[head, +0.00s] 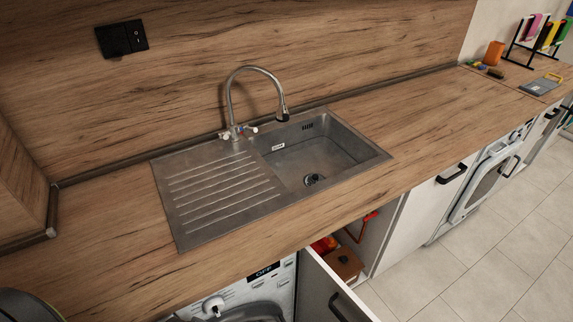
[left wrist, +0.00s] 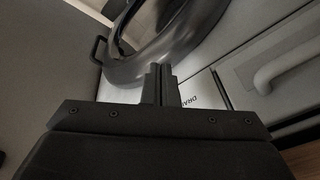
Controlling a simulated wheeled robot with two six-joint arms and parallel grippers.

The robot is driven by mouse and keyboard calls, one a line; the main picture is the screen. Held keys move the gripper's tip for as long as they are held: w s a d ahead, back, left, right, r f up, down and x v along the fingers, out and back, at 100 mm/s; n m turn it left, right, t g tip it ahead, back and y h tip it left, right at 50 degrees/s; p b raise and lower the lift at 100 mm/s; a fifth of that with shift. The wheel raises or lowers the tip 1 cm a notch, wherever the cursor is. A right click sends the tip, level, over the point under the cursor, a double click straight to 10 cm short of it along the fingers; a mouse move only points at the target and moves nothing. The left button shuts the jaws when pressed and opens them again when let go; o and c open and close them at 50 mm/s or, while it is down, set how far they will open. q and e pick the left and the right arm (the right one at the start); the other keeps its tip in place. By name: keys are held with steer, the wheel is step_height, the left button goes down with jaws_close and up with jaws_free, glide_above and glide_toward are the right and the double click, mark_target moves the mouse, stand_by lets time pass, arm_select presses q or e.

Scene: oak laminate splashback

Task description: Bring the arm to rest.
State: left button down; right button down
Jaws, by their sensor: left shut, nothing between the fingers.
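My left gripper (left wrist: 161,84) shows in the left wrist view, dark and pointing away from the camera. Its two fingers are together, with nothing between them. It is in front of the round door (left wrist: 185,45) of a white appliance; I cannot tell how far it is from the door. In the head view neither gripper is in view. A dark rounded shape at the lower left corner of the head view may be part of my arm.
A steel sink (head: 325,150) with a tap (head: 232,105) is set in the wooden worktop (head: 110,235). Below it, a cabinet door (head: 330,290) stands open beside a washing machine (head: 255,300). The tiled floor (head: 450,280) at right is clear.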

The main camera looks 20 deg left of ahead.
arm_select(q)
steer(key=s+f+b, duration=0.3)
steer(key=f, duration=0.8)
steer(key=s+f+b, duration=0.2)
steer(key=f+b, duration=0.2)
steer(key=f, duration=0.7)
steer(key=s+f+b, duration=0.3)
steer(key=s+f, duration=0.3)
steer(key=f, duration=0.2)
steer(key=s+d+f+g+b, duration=0.1)
steer(key=s+f+b, duration=0.2)
steer(key=s+f, duration=0.3)
step_height(320, 180, down, 2)
steer(key=shift+f+g+h, duration=0.15)
steer(key=shift+g+h, duration=0.15)
